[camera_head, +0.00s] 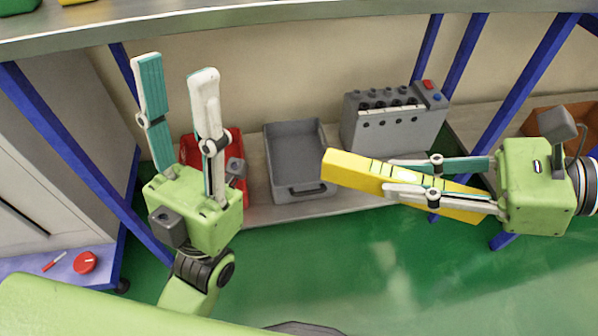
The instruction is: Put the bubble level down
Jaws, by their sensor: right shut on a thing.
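The yellow bubble level (353,169) is a long bar, tilted slightly down to the right. My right gripper (391,179) comes in from the right with its fingers closed along both sides of the level, holding it in the air in front of the low shelf. Part of the level is hidden behind the fingers. My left gripper (176,77) points upward at the left, with its two fingers apart and nothing between them.
A low shelf holds a red bin (232,150), a grey tray (296,140) and a grey box with knobs (392,122). A metal bench top (270,14) crosses above on blue legs (462,62). Green floor (390,265) is clear in front. A blue cart (60,285) stands left.

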